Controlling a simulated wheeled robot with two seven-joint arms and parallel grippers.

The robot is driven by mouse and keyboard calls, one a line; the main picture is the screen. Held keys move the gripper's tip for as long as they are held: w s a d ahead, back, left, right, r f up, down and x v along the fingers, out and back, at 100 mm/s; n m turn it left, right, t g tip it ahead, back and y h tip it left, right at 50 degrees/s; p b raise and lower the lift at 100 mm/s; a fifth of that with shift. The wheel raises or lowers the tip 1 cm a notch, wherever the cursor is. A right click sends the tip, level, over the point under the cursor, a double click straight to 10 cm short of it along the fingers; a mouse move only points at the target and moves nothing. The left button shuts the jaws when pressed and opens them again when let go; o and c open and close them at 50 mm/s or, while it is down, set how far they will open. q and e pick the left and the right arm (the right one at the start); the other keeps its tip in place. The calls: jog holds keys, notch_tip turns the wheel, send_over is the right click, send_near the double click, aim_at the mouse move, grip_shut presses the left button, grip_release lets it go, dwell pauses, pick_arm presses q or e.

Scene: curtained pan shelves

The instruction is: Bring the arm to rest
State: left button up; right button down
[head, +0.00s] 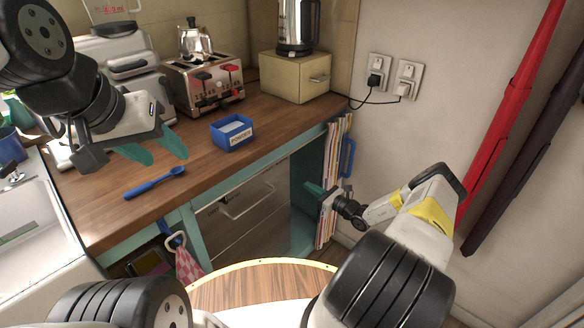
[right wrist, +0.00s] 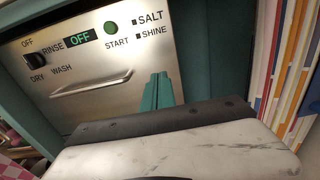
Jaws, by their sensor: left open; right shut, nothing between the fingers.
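My left gripper (head: 158,150) is open above the wooden counter (head: 95,205), its teal fingers spread and nothing between them. My right gripper (head: 318,190) is low at the right, in front of the open end of the cabinet beside the upright books. Its teal fingers also show in the right wrist view (right wrist: 157,92), shut together and empty. They are in front of the steel dishwasher front (right wrist: 100,75); whether they touch anything is not clear.
A blue powder box (head: 232,134) and a blue spoon-like tool (head: 155,183) lie on the counter. A toaster (head: 203,84) and a cream box (head: 295,78) with a kettle stand behind. Upright books (head: 332,165) are close to my right gripper. A red folded umbrella-like thing (head: 510,100) hangs at the right wall.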

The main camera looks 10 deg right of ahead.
jog(key=s+a+r+n+g, duration=0.4)
jog(key=r+n, duration=0.2)
jog(key=r, duration=0.4)
jog(key=s+a+r+n+g+h, duration=0.1)
jog(key=s+a+r+n+g, duration=0.25)
jog(key=r+n, duration=0.4)
jog(key=s+a+r+n+g, duration=0.3)
jog(key=s+r+n+g, duration=0.15)
jog(key=r, duration=0.65)
jog(key=s+d+r+n+t+h, duration=0.1)
jog(key=s+r+n+h, duration=0.3)
jog(key=s+r, duration=0.5)
jog(key=s+d+r+n+t+h, duration=0.2)
jog(key=s+r+n, duration=0.4)
jog(key=s, duration=1.1)
notch_tip(320, 180, up, 4)
jog(key=shift+s+f+n+t+h, duration=0.15)
jog(key=shift+n+t+h, duration=0.35)
jog(key=shift+h, duration=0.6)
